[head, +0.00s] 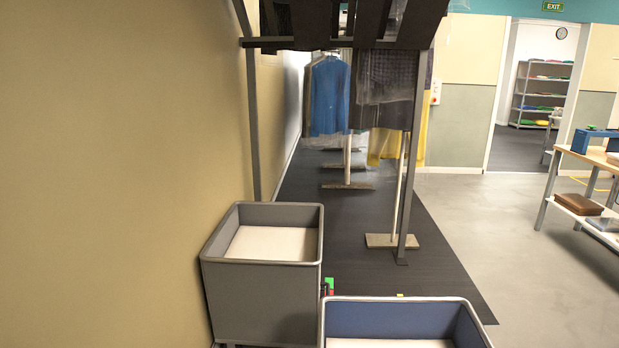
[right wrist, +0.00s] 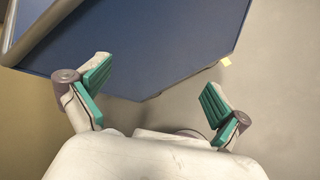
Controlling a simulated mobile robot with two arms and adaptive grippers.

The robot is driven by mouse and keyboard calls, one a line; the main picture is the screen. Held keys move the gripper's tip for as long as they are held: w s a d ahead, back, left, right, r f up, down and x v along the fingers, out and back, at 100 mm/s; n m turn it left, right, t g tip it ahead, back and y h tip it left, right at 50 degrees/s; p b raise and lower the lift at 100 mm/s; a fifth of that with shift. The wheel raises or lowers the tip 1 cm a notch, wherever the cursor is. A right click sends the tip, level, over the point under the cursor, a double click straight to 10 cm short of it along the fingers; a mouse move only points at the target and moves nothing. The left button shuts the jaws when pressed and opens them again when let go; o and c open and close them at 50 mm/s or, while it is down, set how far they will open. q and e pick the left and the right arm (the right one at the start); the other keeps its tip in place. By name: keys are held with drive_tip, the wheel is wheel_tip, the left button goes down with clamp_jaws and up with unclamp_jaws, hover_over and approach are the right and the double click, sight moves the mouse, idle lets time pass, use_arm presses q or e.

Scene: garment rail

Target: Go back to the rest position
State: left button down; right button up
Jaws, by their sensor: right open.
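My right gripper (right wrist: 156,82) shows in the right wrist view. Its two fingers with green pads are spread wide apart, with nothing between them. The outer side of a blue bin (right wrist: 150,40) fills the upper part of that view, beyond the fingertips; I cannot tell how far off it is. Neither of my grippers shows in the head view, and my left gripper is not in any frame.
In the head view an empty grey bin (head: 262,296) stands by the left wall, with the blue bin (head: 400,316) at its lower right. Behind them hang a blue garment (head: 328,95) and dark clothes. A shelf table (head: 596,154) stands far right. Open floor (head: 475,235) lies between.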

drive_tip(key=s+f+m+g, duration=0.3)
drive_tip(key=s+f+m, duration=0.2)
drive_tip(key=f+m, duration=0.2)
drive_tip(key=s+f+m+g+y+b, duration=0.1)
drive_tip(key=s+f+m+g, duration=0.2)
drive_tip(key=f, duration=0.9)
drive_tip(key=s+a+f+m+g+y+b, duration=0.1)
drive_tip(key=s+f+m+g, duration=0.2)
drive_tip(key=s+f+m, duration=0.5)
drive_tip(key=f+m, duration=0.1)
drive_tip(key=m, duration=0.3)
drive_tip(key=shift+s+f+m, duration=0.15)
drive_tip(key=shift+s+m, duration=0.1)
drive_tip(key=shift+m, duration=0.15)
